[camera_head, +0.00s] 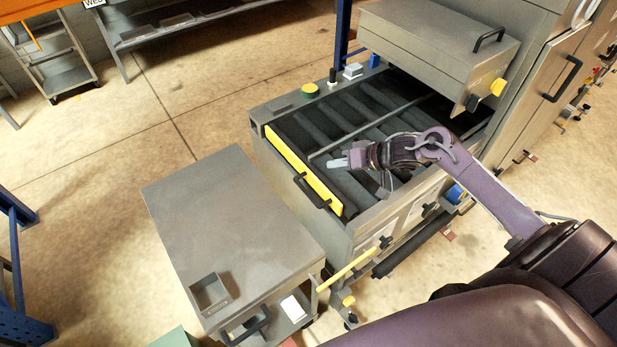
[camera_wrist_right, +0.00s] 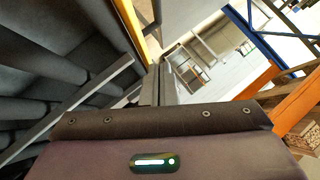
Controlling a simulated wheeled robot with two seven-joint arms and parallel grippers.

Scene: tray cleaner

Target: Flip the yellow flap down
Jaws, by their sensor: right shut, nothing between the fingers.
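The yellow flap (camera_head: 302,168) stands raised along the open end of the tray cleaner's roller bed (camera_head: 352,184). A dark handle (camera_head: 312,192) sits on its outer face. In the right wrist view the flap's yellow edge (camera_wrist_right: 130,28) and the dark handle (camera_wrist_right: 151,15) show at the top. My right gripper (camera_head: 337,163) is shut and empty, over the rollers on the inner side of the flap. Its fingers (camera_wrist_right: 156,84) point towards the flap's edge in the wrist view. A gap shows between fingers and flap in the head view. My left gripper is not in view.
A grey cart (camera_head: 225,215) with a small open box on top stands in front of the flap end. A raised grey hood (camera_head: 440,45) stands at the back of the roller bed. A yellow bar (camera_head: 347,269) sticks out low near the cart. Open floor lies to the left.

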